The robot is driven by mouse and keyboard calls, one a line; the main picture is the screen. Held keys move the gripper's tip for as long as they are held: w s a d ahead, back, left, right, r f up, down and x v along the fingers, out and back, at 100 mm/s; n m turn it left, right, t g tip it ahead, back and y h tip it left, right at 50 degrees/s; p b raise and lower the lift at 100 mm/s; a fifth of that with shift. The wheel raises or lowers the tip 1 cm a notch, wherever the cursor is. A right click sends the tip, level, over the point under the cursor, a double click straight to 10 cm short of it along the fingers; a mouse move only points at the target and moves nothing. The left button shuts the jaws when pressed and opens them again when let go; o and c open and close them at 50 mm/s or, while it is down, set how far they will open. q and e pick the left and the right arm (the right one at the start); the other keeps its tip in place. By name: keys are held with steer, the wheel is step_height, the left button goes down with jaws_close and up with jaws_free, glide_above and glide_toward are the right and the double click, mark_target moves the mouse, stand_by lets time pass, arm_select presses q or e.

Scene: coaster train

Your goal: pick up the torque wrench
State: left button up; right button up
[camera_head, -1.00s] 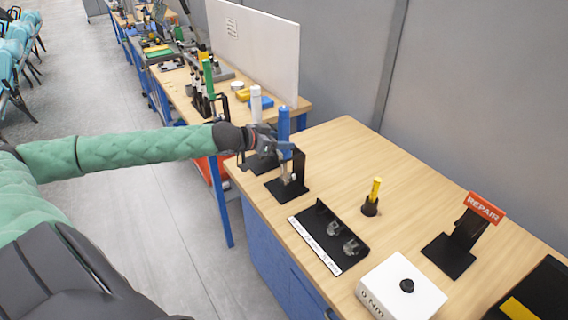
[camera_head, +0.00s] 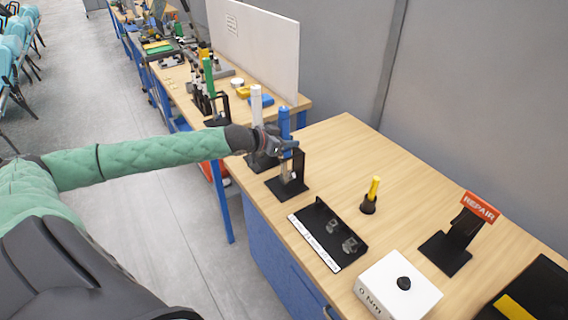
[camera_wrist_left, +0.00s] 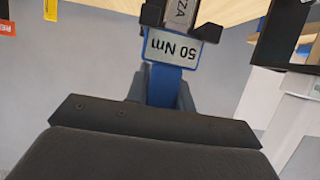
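The torque wrench (camera_head: 284,122) has a blue handle and stands upright in a black stand (camera_head: 301,165) near the table's left edge. In the left wrist view its blue handle (camera_wrist_left: 165,85) shows below a plate marked "50 Nm" and a grey shaft. My left gripper (camera_head: 285,147) reaches in from the left at the handle's lower part. In the left wrist view, its grey fingers lie close against both sides of the handle and appear shut on it. The wrench's lower end is still at the stand. My right gripper is not in view.
A white-handled tool (camera_head: 256,105) stands close behind the gripper. The table's back middle is clear.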

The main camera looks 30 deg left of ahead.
arm_select(q)
jaws_close()
stand_by(1.0)
steer(key=shift+r, duration=0.1)
